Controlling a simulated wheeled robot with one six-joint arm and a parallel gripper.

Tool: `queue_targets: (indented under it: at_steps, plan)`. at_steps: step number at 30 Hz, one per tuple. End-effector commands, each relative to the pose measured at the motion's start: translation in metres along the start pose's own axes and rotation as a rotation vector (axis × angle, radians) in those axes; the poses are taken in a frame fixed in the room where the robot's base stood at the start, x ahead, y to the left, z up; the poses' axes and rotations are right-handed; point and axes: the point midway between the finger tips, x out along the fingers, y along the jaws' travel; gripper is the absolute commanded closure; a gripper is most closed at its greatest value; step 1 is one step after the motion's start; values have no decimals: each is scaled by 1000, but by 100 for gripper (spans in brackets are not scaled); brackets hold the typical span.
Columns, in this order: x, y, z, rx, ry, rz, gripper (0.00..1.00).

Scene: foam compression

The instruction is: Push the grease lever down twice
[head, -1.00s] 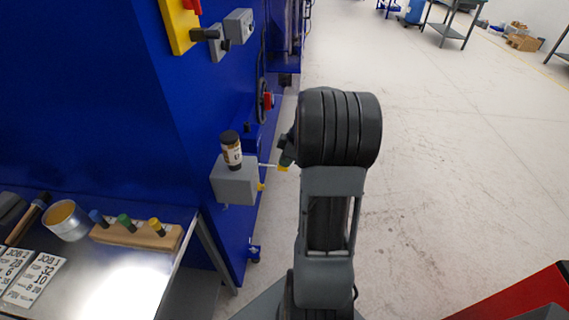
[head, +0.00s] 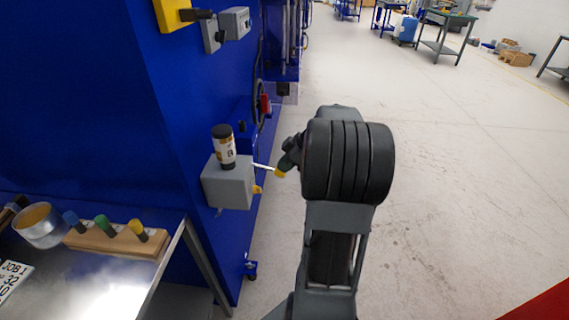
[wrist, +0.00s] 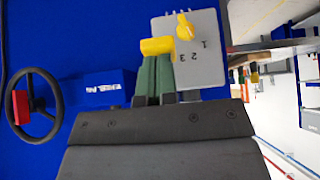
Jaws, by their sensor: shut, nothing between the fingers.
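The grease unit is a grey box (head: 230,184) on the side of the blue machine, with a dark-capped cartridge (head: 224,148) standing on top. Its lever (head: 264,167) is a thin pale rod that sticks out right and slopes slightly down to a yellow grip (head: 280,173). My gripper (head: 287,163) is at the grip, its green fingers just above it. In the wrist view, the shut fingers (wrist: 153,80) end at the yellow grip (wrist: 157,46), with nothing between them. They appear to touch it, but contact is not certain. A yellow pointer knob (wrist: 184,27) sits on the box's numbered face.
A handwheel (wrist: 35,103) with a red part is on the blue machine beyond the box. A metal bench (head: 95,275) at lower left holds a tin (head: 38,226) and a wooden block (head: 118,243) with coloured pegs. Open floor lies to the right.

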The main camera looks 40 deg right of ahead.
Motion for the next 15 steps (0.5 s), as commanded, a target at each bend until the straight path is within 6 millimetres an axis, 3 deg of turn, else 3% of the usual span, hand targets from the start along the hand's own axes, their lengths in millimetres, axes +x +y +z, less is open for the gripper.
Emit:
queue_targets:
  at_steps: [15]
  plan:
    - [-8, 0, -6, 2, -1, -1, 100]
